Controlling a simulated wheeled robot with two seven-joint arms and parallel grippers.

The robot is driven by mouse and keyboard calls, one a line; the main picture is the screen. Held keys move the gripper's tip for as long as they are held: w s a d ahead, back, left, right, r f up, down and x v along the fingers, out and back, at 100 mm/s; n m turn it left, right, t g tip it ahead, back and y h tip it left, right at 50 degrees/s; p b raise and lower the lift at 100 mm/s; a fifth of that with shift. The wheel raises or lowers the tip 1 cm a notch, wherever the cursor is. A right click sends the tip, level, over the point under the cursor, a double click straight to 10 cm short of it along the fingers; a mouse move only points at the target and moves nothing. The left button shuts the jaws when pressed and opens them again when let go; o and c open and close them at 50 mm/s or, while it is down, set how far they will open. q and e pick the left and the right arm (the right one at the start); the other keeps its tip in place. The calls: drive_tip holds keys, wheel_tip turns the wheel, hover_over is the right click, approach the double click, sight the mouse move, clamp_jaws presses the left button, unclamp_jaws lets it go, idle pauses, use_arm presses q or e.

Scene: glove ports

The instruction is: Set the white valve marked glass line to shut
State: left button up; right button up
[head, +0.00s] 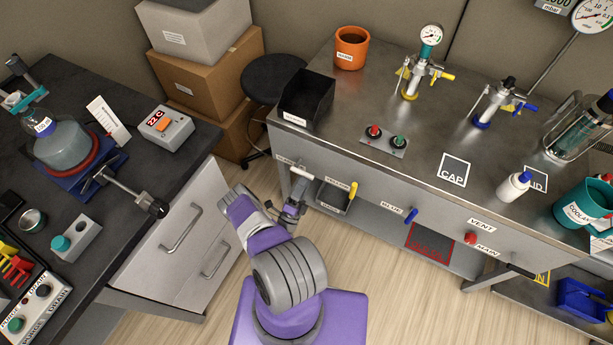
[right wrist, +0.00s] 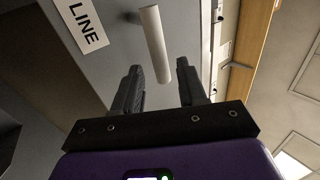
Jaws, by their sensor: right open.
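The white valve handle (head: 302,173) sits on the front panel of the right bench, at its left end, and runs roughly sideways in the head view. In the right wrist view it is a pale rod (right wrist: 155,45) next to a label reading LINE (right wrist: 82,24). My right gripper (head: 292,211) is just below the handle in the head view. In the wrist view the open fingers (right wrist: 159,80) stand either side of the rod's near end. I see no contact, and I cannot tell the depth between them. My left gripper is not in view.
A yellow handle (head: 353,191), a blue handle (head: 411,216) and a red knob (head: 470,238) are further right on the same panel. A black bin (head: 307,98) stands on the bench above. The left bench's drawers (head: 176,240) are beside my right arm.

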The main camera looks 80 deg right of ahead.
drive_tip(key=v, duration=0.4)
idle(0.5)
